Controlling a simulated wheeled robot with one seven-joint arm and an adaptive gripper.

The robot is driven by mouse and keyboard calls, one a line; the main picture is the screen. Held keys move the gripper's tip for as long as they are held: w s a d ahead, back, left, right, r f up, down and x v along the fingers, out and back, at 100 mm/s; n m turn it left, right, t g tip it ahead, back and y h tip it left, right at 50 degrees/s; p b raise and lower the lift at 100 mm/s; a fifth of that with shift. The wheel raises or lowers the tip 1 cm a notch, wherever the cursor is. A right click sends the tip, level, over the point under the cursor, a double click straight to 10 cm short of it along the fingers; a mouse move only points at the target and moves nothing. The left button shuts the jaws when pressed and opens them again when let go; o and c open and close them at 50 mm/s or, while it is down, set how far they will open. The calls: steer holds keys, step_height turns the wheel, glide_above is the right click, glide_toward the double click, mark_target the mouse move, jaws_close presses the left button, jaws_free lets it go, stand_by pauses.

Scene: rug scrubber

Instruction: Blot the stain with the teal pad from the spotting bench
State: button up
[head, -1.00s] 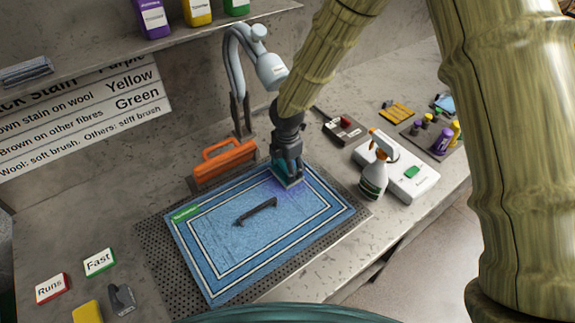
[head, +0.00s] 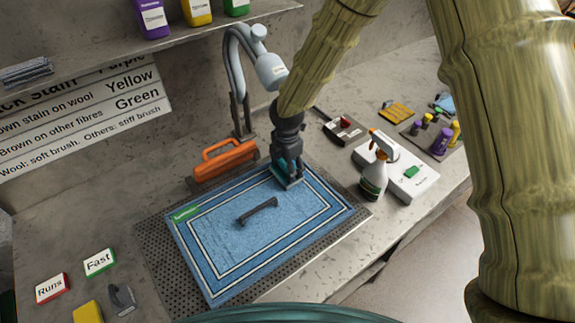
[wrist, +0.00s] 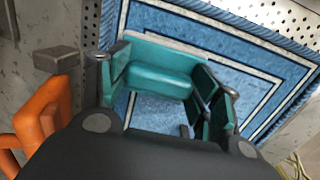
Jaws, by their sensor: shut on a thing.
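My gripper (head: 289,172) points down over the upper right part of the blue rug (head: 216,238), which has white border lines and a green label. It is shut on the teal pad (head: 291,184), which is low at the rug's surface; I cannot tell whether it presses on it. In the wrist view the teal pad (wrist: 158,82) sits between the fingers, with a pale strip along its far edge. No stain shows clearly; any mark under the pad is hidden.
A dark handle-shaped bar (head: 258,210) lies mid-rug. A spray bottle (head: 375,170) and white box (head: 408,180) stand right. Cards (head: 100,262) lie left.

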steer(key=shift+r+p, duration=2.8)
steer(key=shift+r, duration=0.75)
